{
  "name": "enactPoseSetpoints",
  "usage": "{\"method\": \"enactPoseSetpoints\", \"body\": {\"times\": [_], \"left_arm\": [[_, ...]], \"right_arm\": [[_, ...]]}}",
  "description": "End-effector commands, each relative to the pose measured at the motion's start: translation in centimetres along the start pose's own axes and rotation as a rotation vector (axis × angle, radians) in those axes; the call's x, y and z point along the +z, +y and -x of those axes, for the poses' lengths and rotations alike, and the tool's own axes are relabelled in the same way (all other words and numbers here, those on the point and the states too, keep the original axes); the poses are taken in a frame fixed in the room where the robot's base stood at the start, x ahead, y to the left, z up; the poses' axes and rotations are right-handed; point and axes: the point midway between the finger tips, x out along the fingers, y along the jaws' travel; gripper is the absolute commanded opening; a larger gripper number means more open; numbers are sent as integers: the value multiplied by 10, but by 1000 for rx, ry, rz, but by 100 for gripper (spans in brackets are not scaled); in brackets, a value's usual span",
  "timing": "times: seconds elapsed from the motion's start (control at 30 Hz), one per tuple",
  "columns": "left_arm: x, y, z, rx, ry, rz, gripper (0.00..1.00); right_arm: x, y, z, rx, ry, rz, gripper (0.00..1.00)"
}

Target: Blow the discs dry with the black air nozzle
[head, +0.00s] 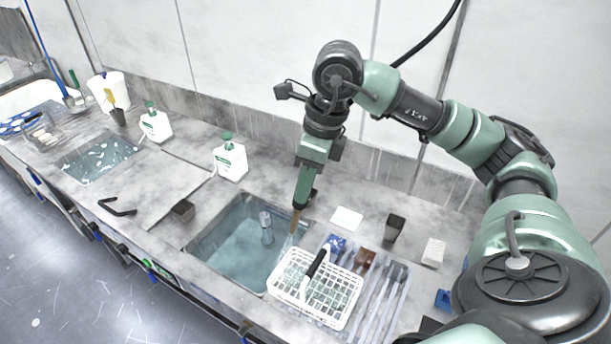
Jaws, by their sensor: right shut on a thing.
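My right gripper (304,200) points down over the right end of the large sink, just behind the white basket. It is shut on a slim thing with a tan lower end (295,223). The fingers hide its upper part, so I cannot tell whether it is the black air nozzle. My left gripper is out of view.
The water-filled large sink (225,240) is left of the basket. A tray with grey slots (390,290) is to its right. A bent black piece (117,207) lies on the counter left.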

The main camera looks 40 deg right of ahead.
Motion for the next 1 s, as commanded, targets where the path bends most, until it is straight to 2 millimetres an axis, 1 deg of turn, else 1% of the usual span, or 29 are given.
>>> {"method": "enactPoseSetpoints", "body": {"times": [0.27, 0.5, 0.6, 0.7, 0.83, 1.0], "left_arm": [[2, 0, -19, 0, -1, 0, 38], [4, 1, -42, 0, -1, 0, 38], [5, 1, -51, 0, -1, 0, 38], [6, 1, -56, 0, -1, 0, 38], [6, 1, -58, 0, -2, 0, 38], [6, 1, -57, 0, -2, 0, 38]], "right_arm": [[-6, -1, -26, 1, 1, 1, 0], [-12, -3, -61, 0, 2, 1, 0], [-15, -4, -74, 1, 1, 2, 0], [-17, -4, -83, 1, 1, 3, 0], [-17, -4, -87, 1, 1, 3, 0], [-17, -4, -87, 1, 0, 3, 0]]}}
